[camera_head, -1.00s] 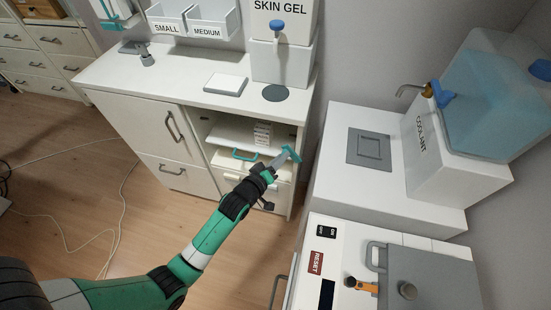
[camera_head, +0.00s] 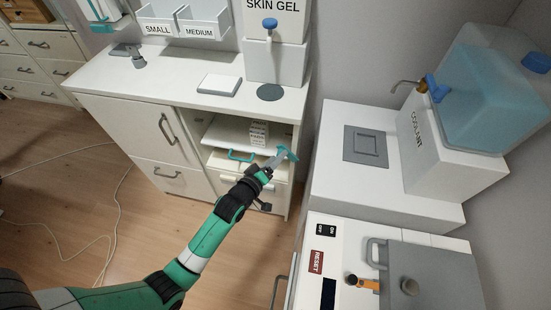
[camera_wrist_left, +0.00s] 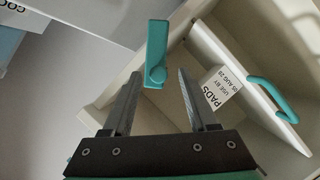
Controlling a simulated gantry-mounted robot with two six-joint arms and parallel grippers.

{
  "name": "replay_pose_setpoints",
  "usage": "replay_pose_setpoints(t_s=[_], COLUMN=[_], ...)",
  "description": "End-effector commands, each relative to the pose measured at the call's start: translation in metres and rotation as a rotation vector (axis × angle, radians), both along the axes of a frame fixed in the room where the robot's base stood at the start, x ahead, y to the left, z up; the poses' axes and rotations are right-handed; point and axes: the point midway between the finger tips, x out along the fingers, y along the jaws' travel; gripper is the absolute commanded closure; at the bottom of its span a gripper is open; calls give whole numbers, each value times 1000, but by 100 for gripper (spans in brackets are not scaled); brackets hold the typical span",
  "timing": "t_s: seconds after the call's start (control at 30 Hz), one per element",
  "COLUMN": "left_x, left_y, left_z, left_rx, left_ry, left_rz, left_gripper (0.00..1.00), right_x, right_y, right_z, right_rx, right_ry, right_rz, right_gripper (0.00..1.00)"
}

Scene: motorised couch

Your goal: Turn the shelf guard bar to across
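The shelf guard bar is a short teal bar at the right front edge of the open shelf bay, seen in the head view (camera_head: 288,153) and the left wrist view (camera_wrist_left: 157,48). In the wrist view it runs up the picture from a round pivot end. My left gripper (camera_head: 273,162) is at the bar. In the wrist view its two fingers (camera_wrist_left: 159,76) stand wide apart, with the bar's pivot end between and just beyond their tips. Contact with the bar cannot be told. My right gripper is in no view.
A white box marked PADS (camera_wrist_left: 219,86) sits in the bay beside a white board with a teal handle (camera_wrist_left: 272,99). The cabinet (camera_head: 150,130) carries a skin gel dispenser (camera_head: 275,55). A coolant tank (camera_head: 485,100) and grey-lidded machine (camera_head: 425,275) stand right.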

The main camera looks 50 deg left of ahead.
Motion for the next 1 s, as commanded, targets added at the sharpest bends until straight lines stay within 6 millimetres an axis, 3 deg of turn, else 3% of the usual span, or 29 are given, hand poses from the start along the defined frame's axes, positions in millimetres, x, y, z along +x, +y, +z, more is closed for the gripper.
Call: replay_pose_setpoints(t_s=[0.27, 0.5, 0.7, 1.0], left_x=[-12, -62, -97, -107], left_y=[-4, -22, -34, -37], left_z=[5, 19, 25, 26], left_rx=[0, 1, 0, 0], left_ry=[1, 3, 2, -1], left_rz=[0, -1, 0, -1], left_gripper=[41, 41, 41, 41], right_x=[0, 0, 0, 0], right_y=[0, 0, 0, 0], right_z=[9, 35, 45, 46], right_rx=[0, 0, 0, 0], right_ry=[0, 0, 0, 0], right_rz=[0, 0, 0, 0], right_gripper=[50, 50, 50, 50])
